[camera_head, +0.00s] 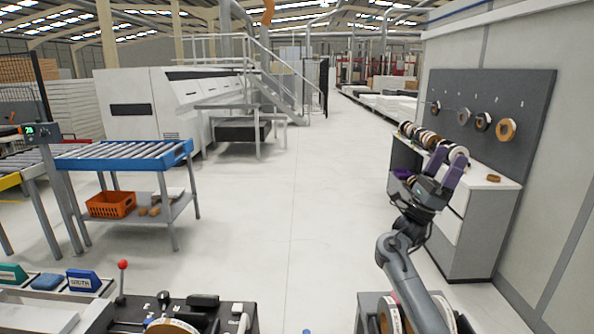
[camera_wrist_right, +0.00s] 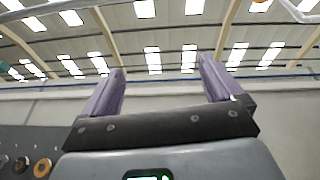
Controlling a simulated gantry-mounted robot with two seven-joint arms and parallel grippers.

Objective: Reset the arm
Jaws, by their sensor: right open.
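My right arm reaches up from the bottom right in the head view. Its gripper (camera_head: 447,164) has purple fingers that point upward, in front of the white cabinet with the tape rolls. In the right wrist view the two purple fingers (camera_wrist_right: 163,92) stand wide apart, with nothing between them. Beyond them are the ceiling beams and the upper wall. My left gripper is not seen in either view.
A row of edge-band rolls (camera_head: 425,137) stands on the white cabinet (camera_head: 473,235) behind my right gripper. More rolls hang on a grey pegboard (camera_head: 528,95). A blue-railed roller cart (camera_head: 125,152) with an orange crate (camera_head: 110,205) stands left. The middle floor is clear.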

